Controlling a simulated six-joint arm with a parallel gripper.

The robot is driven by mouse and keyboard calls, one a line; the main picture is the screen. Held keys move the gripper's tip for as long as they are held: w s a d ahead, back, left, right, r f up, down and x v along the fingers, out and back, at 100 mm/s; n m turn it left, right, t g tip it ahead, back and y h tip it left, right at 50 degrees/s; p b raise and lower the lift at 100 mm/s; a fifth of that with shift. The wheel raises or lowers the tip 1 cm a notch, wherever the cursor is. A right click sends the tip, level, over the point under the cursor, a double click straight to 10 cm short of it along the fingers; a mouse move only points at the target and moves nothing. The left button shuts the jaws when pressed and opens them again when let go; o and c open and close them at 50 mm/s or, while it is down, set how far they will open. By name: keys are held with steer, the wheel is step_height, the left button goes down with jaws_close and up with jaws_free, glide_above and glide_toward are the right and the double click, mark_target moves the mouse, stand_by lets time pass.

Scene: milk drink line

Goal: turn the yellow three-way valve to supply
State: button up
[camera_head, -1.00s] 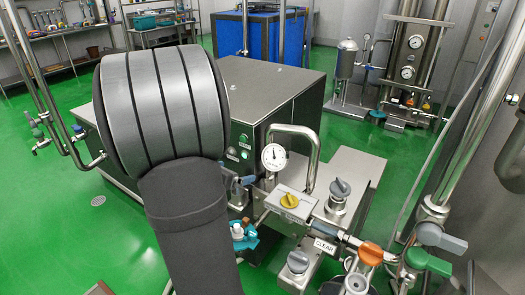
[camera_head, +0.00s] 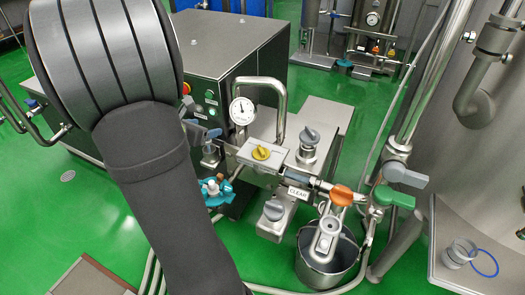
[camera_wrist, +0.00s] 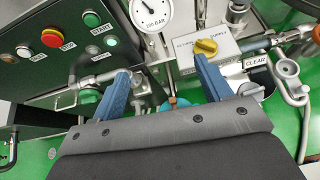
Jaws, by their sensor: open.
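The yellow three-way valve knob (camera_head: 261,153) sits on a pale labelled block (camera_head: 272,161) beside a pressure gauge. In the wrist view the yellow knob (camera_wrist: 206,46) is just beyond the tip of my right finger, with a visible "SUPPLY" label on the block (camera_wrist: 190,60). My gripper (camera_wrist: 161,65) has its two blue fingers spread wide with nothing between them. The knob lies slightly right of the right fingertip; whether they touch cannot be told. In the head view my dark arm hides most of the gripper.
The pressure gauge (camera_head: 242,111) and a bent steel pipe (camera_head: 282,95) stand close behind the block. An orange handle (camera_head: 341,195), a green handle (camera_head: 394,197) and a steel bucket (camera_head: 329,262) are to the right.

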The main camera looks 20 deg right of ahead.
steer(key=d+m+g, duration=0.1)
steer(key=d+m, duration=0.1)
steer(key=d+m+g, duration=0.1)
steer(key=d+m, duration=0.1)
steer(key=d, duration=0.1)
steer(key=shift+w+d+m+g+h, duration=0.1)
steer(key=shift+w+m+g+h, duration=0.05)
steer(key=shift+m+g+h, duration=0.2)
steer(key=c, duration=0.7)
steer(key=d+m+g, duration=0.1)
steer(key=d+m, duration=0.1)
steer(key=m, duration=0.1)
steer(key=d+m+g+y, duration=0.1)
steer(key=d+m+g, duration=0.1)
steer(key=d+m, duration=0.1)
steer(key=d+f+m+g, duration=0.1)
steer(key=d+m, duration=0.1)
steer(key=m, duration=0.1)
steer(key=shift+s+d+g, duration=0.25)
steer(key=shift+s+g, duration=0.1)
steer(key=shift+c, duration=0.2)
steer(key=m+g+y, duration=0.1)
steer(key=m+y, duration=0.8)
steer(key=m, duration=0.4)
glide_toward(263, 152)
steer(key=shift+n, duration=0.25)
steer(key=f, duration=0.8)
steer(key=shift+a+f, duration=0.25)
steer(key=shift+f, duration=0.1)
jaws_close()
